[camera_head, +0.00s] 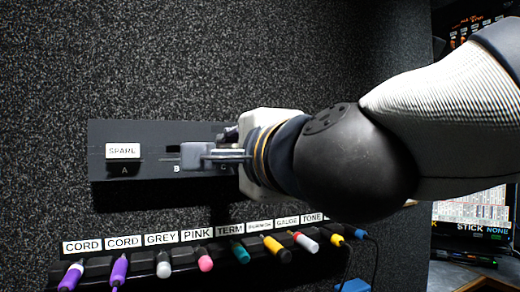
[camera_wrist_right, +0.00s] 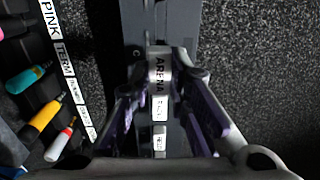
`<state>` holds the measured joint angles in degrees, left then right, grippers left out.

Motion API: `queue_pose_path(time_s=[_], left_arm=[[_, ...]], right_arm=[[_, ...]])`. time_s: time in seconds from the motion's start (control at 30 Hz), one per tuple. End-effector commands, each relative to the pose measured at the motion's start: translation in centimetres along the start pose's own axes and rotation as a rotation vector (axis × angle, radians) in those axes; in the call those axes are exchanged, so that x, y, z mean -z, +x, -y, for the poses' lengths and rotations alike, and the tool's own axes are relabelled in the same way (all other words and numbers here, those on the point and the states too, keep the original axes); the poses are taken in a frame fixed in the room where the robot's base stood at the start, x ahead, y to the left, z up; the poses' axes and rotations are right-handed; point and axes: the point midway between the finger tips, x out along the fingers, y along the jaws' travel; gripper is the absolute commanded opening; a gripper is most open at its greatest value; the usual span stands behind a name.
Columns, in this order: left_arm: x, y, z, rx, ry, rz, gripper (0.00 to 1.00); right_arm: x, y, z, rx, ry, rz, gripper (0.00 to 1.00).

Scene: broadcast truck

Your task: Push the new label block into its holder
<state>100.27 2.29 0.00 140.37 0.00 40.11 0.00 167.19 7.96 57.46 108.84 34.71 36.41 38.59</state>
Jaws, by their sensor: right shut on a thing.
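A long dark label holder (camera_head: 105,180) is mounted on the carpeted wall, with lettered places. A white SPARE block (camera_head: 123,151) sits at place A. My right gripper (camera_head: 205,155) reaches in from the right in front of the holder, near B and C, and hides its right part. In the right wrist view the gripper (camera_wrist_right: 160,75) is shut on a block marked ARENA (camera_wrist_right: 159,72), which lies over the holder (camera_wrist_right: 172,25) close to the letter C. I cannot tell how deep the block sits. My left gripper is not in view.
In the wrist view two more white labels (camera_wrist_right: 160,108) lie along the holder between my fingers. Below the holder, a row of labelled coloured plugs (camera_head: 118,270) runs along the wall. Screens (camera_head: 475,215) stand at the right. The wall above the holder is clear.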

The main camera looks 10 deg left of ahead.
Motion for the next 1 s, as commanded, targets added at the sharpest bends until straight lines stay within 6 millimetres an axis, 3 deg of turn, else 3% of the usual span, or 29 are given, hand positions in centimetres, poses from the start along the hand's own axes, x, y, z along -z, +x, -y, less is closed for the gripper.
queue_pose_path(time_s=[1.0], left_arm=[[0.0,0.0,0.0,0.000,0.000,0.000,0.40]], right_arm=[[0.0,-3.0,0.0,0.000,0.003,0.002,0.00]])
